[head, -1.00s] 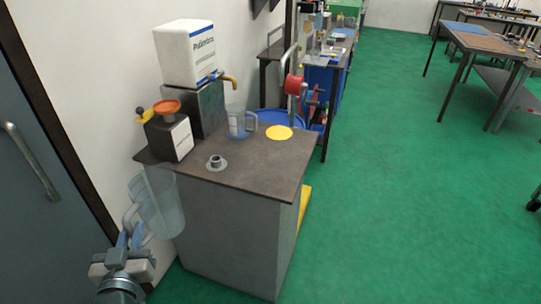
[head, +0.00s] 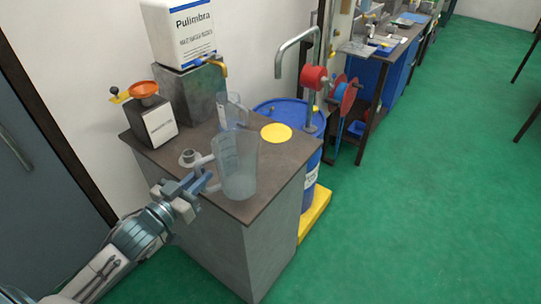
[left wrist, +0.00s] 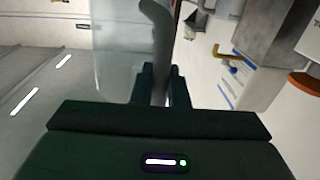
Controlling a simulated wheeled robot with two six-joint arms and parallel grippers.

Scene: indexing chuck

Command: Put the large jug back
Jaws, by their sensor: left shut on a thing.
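The large clear jug (head: 237,168) is upright over the front part of the dark cabinet top (head: 278,168); I cannot tell whether its base touches. My left gripper (head: 199,183) is shut on its handle, on the jug's left side. My right gripper is not in view.
A yellow disc (head: 276,134) lies on the top, right of the smaller jug. A grey round fitting (head: 189,158) and a small box with an orange dish (head: 144,90) are at the left. A white container (head: 183,30) stands behind. A blue drum (head: 307,125) is right of the cabinet.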

